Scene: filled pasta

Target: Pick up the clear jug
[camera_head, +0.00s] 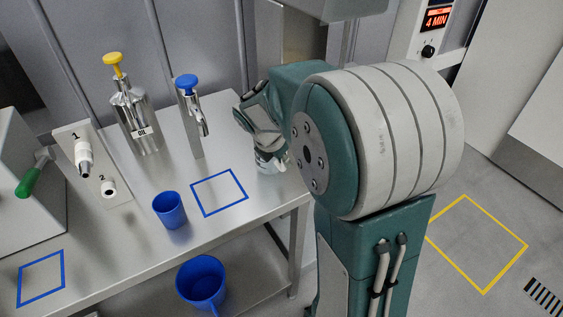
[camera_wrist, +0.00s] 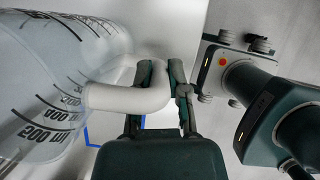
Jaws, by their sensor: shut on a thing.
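The clear jug (camera_wrist: 45,85) fills the left of the wrist view, with dark measuring marks and a pale handle (camera_wrist: 130,97). My gripper (camera_wrist: 160,75) is shut on that handle, its fingers to either side of the handle's end. In the head view my gripper (camera_head: 258,125) is at the right end of the steel table, partly hidden behind my arm. Only a small part of the jug (camera_head: 268,162) shows below it there. I cannot tell whether the jug touches the table.
The steel table (camera_head: 130,235) also holds a blue cup (camera_head: 170,210), an oil dispenser (camera_head: 132,115) with a yellow top and a blue-topped tap (camera_head: 190,110). Blue squares mark the table. A blue jug (camera_head: 201,283) stands on the lower shelf. A yellow square (camera_head: 484,292) marks the floor.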

